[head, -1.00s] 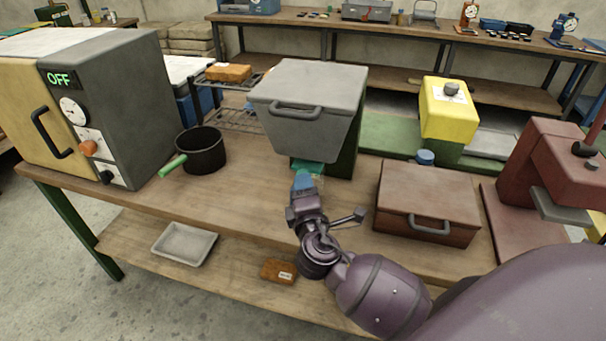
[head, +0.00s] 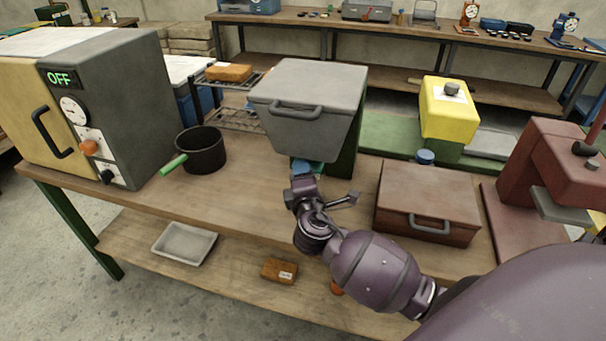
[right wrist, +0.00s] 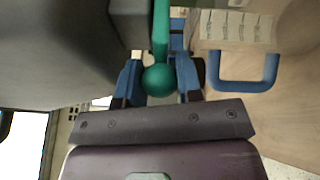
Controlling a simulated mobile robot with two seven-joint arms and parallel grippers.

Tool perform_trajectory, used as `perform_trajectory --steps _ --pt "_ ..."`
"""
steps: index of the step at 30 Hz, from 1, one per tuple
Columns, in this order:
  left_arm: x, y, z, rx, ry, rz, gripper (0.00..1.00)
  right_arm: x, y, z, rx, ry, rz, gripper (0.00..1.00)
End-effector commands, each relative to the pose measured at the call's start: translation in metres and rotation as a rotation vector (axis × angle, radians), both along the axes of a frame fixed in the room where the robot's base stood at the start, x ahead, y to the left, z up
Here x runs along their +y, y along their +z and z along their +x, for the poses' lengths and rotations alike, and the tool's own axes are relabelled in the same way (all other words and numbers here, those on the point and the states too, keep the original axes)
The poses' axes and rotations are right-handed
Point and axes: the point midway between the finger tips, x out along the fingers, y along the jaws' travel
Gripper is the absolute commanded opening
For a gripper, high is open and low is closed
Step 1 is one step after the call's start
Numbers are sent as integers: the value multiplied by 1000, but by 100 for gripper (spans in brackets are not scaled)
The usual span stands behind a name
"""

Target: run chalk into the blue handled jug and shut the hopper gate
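The grey hopper (head: 308,110) with a front handle stands on a green frame on the bench. My right gripper (head: 305,170) is low at its front, with the blue fingertips partly hidden beneath it. In the right wrist view the right gripper (right wrist: 160,72) has one blue finger on each side of a green ball knob (right wrist: 159,82) on a green bar. No clear gap shows between knob and fingers, but I see no firm grip. The jug's blue handle (right wrist: 245,82) is to the right, beside a pale marked wall (right wrist: 238,27). Chalk is not visible. My left gripper is out of view.
A brown case (head: 428,195) stands close to the right of my arm. A dark pot (head: 203,150) with a green handle and an oven marked OFF (head: 110,100) stand to the left. A yellow-topped machine (head: 448,110) is behind. The front bench strip left of my arm is clear.

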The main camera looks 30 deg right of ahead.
Motion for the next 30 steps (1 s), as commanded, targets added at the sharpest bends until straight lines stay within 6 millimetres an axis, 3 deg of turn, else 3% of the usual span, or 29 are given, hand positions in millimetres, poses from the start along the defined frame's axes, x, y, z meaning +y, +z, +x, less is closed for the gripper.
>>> perform_trajectory --steps 7,15,22,23,24,30 --pt "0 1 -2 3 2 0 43 3 0 -3 0 0 1 0" --pt "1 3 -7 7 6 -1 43 23 1 -20 0 0 2 0" --pt "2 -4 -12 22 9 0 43 23 0 -20 0 0 0 0" --pt "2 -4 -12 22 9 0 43 23 0 -20 0 0 0 36" --pt "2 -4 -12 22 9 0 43 23 0 -20 0 0 0 42" --pt "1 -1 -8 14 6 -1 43 23 0 -20 0 0 0 44"
